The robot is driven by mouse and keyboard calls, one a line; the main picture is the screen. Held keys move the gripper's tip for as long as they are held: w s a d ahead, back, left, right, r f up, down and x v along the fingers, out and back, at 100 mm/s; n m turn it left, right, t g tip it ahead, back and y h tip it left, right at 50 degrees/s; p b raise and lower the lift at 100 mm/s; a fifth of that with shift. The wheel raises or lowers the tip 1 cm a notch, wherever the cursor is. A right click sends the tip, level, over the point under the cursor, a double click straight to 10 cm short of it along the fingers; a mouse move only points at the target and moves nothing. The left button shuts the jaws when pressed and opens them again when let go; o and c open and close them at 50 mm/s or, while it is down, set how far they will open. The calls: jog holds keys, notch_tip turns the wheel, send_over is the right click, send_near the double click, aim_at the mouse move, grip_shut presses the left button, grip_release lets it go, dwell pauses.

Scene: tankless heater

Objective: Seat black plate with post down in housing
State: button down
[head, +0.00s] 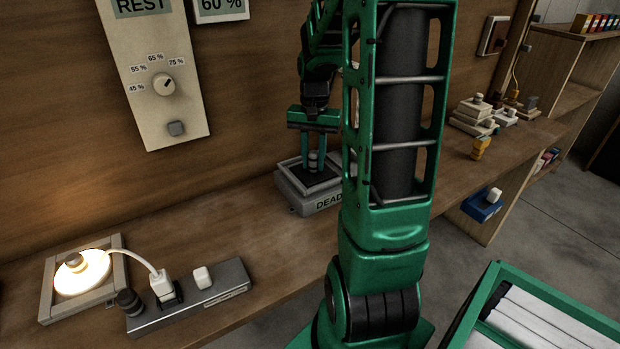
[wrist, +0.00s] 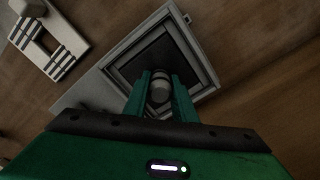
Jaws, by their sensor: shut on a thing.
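The black plate (head: 319,178) lies within the raised rim of the grey housing (head: 294,202), which bears a label starting "DEAD". My gripper (head: 315,158) points down over it and is shut on the plate's grey post (head: 313,160). In the wrist view the post (wrist: 160,88) stands between the two green fingers of my gripper (wrist: 161,95). The black plate (wrist: 150,60) is seen inside the square frame of the housing (wrist: 204,62). Whether the plate rests fully on the housing's floor I cannot tell. My arm hides the right part of the housing in the head view.
A lit lamp (head: 83,272) and a power strip (head: 225,285) with a plug stand on the bench at left. A panel with a dial (head: 163,85) is on the wall. A green crate (head: 560,310) stands at front right.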

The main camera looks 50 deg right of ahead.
aim_at(313, 152)
jog(key=shift+f, duration=0.35)
dwell(0.3)
jog(key=c, duration=1.4)
grip_release()
jog(key=shift+r, duration=0.1)
notch_tip(313, 152, up, 11)
jog(key=shift+w+f, duration=0.1)
jog(key=shift+f, duration=0.1)
jog(key=s+a+f+n, duration=0.2)
jog(key=s+a, duration=0.2)
jog(key=s, duration=0.2)
jog(key=s+a+f+n, duration=0.1)
jog(key=s+a+f, duration=0.1)
jog(key=s+a, duration=0.2)
jog(key=s+a+f+n, duration=0.2)
jog(key=s+a, duration=0.3)
jog(key=s, duration=0.3)
jog(key=shift+s+n, duration=0.3)
jog(key=shift+s, duration=0.05)
